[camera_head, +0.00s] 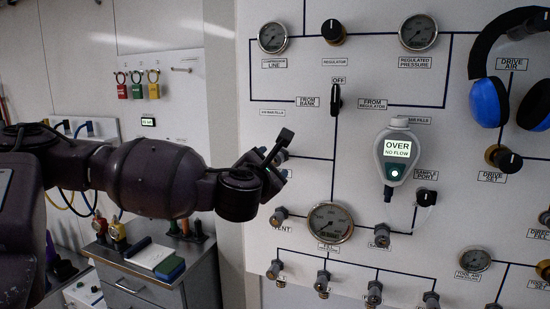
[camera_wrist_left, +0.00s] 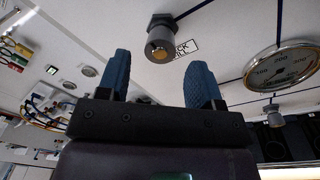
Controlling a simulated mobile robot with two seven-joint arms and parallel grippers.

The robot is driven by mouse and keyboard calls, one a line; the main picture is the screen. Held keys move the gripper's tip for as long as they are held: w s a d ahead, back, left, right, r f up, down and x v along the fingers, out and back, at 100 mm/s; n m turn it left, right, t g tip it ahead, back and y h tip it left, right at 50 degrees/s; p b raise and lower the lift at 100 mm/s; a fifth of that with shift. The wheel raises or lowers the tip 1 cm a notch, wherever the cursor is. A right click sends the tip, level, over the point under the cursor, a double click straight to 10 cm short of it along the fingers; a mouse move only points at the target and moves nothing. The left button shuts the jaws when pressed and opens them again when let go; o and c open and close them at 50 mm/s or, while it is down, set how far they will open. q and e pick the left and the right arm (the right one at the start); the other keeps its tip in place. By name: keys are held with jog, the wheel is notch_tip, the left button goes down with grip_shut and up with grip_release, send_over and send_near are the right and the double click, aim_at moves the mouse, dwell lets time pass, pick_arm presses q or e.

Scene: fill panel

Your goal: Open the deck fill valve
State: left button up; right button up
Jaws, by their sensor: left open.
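The deck fill valve is a grey round knob with a brass-coloured centre (camera_wrist_left: 160,42) on the white panel. Its label (camera_wrist_left: 187,48) is partly hidden, with "CK" and "LL" readable in the left wrist view. My left gripper (camera_wrist_left: 160,80) is open, with its two blue fingers apart and nothing between them. The knob lies ahead of the gap between the fingers. In the head view my left gripper (camera_head: 277,153) is close to the panel, and it covers most of this valve. I cannot tell whether it touches. My right gripper is out of view.
A round gauge (camera_head: 330,222) sits below and right of the valve. A black selector marked OFF (camera_head: 336,98) is above, and a handheld meter reading OVER, NO FLOW (camera_head: 397,158) hangs to the right. More knobs line the panel's lower part. A grey cabinet (camera_head: 150,285) stands at lower left.

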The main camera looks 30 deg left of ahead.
aim_at(274, 161)
pick_arm(q)
jog(key=shift+p+x, duration=0.4)
jog(key=shift+x, duration=1.65)
jog(key=c, duration=0.9)
